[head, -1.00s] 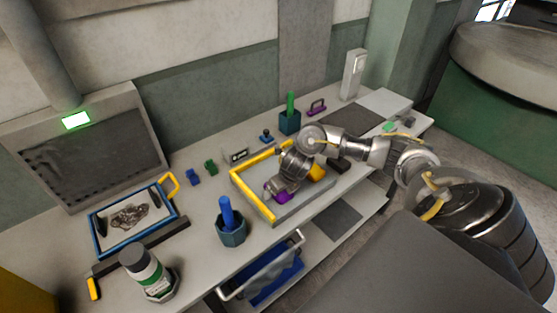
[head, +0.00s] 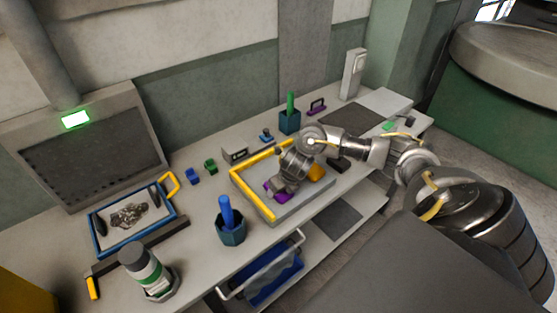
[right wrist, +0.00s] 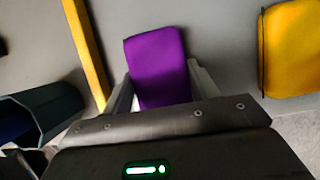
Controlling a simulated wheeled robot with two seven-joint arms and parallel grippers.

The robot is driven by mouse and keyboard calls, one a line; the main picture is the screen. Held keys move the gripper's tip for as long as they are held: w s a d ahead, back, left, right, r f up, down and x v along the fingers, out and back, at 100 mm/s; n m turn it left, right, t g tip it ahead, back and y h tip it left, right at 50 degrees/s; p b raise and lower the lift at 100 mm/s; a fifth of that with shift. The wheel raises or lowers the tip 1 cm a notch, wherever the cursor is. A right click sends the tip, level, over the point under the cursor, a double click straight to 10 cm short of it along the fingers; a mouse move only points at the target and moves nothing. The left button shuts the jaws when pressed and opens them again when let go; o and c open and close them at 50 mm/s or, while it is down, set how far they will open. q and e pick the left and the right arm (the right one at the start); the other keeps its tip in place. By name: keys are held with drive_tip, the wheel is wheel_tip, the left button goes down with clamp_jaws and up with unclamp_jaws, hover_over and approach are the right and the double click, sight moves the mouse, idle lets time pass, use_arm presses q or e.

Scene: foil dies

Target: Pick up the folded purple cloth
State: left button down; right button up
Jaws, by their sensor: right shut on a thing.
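The folded purple cloth (right wrist: 158,62) lies between the two fingers of my right gripper (right wrist: 160,85) in the right wrist view. In the head view the purple cloth (head: 272,188) shows partly beside my right gripper (head: 278,192), inside the tray (head: 259,206) with yellow edging. My right gripper is shut on the cloth and points down into the tray. I cannot tell whether the cloth is clear of the tray floor. My left gripper is not in view.
A yellow folded thing (head: 317,172) lies in the tray right of my gripper. A dark pot with a blue handle (head: 231,231) stands in front of the tray. A teal pot with a green handle (head: 290,119) stands behind it.

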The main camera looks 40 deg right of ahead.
drive_tip(key=shift+c, duration=0.5)
drive_tip(key=shift+r, duration=0.1)
drive_tip(key=shift+r+p, duration=0.15)
drive_tip(key=shift+p, duration=0.15)
wheel_tip(320, 180, up, 4)
drive_tip(key=shift+s+a+f, duration=0.1)
drive_tip(key=shift+s+f, duration=0.05)
drive_tip(key=s+r+p, duration=0.1)
drive_tip(key=r, duration=0.1)
drive_tip(key=s+a+r+p, duration=0.1)
drive_tip(key=s+r, duration=0.1)
drive_tip(key=shift+r, duration=0.35)
drive_tip(key=s+a+r+p, duration=0.4)
drive_tip(key=s+p, duration=0.1)
drive_tip(key=s, duration=0.4)
drive_tip(key=shift+s+r, duration=0.25)
drive_tip(key=shift+s, duration=0.1)
